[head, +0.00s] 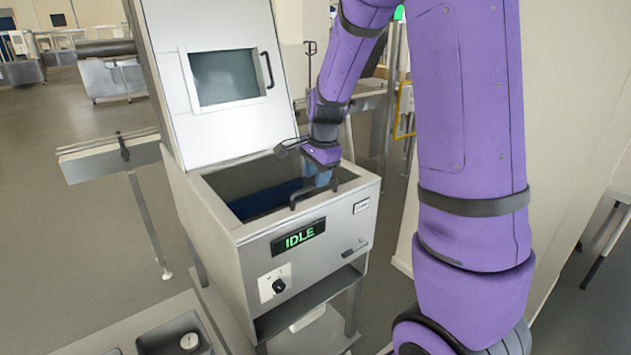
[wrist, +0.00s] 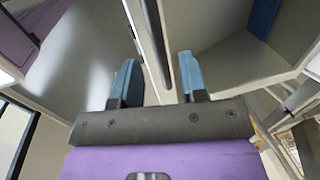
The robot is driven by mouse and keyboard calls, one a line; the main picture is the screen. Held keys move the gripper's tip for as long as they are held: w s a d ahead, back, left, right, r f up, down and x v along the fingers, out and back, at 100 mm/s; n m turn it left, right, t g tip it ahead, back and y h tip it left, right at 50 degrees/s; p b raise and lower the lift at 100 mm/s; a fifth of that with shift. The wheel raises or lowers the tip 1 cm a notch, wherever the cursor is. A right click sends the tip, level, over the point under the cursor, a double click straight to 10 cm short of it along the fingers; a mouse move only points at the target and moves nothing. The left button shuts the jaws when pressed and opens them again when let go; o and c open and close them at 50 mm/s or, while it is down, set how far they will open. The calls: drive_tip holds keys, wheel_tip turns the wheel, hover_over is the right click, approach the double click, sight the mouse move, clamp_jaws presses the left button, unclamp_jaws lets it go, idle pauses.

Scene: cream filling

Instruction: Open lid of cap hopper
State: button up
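The cap hopper (head: 250,252) is a grey metal box with a lit "IDLE" display on its front. Its white lid (head: 172,80), with a window and a dark handle (head: 268,70), stands raised at the back, so the hopper's mouth is uncovered. A blue surface shows inside. My gripper (head: 317,182) is at the hopper's front right rim, pointing down. In the wrist view, my gripper's blue fingers (wrist: 158,80) are apart. A dark bar (wrist: 158,45) runs between them in the picture; I cannot tell whether they touch it. The lid's handle is clear of the gripper.
A knob (head: 279,286) and a small latch (head: 355,248) are on the hopper's front. A narrow rail table (head: 100,156) stands to the left. A counter with a dark recess (head: 172,335) is at the lower left. A pale wall stands close behind my arm at right.

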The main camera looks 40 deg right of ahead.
drive_tip(key=shift+w+f, duration=0.2)
drive_tip(key=shift+f, duration=0.95)
clamp_jaws()
drive_tip(key=shift+r, duration=0.1)
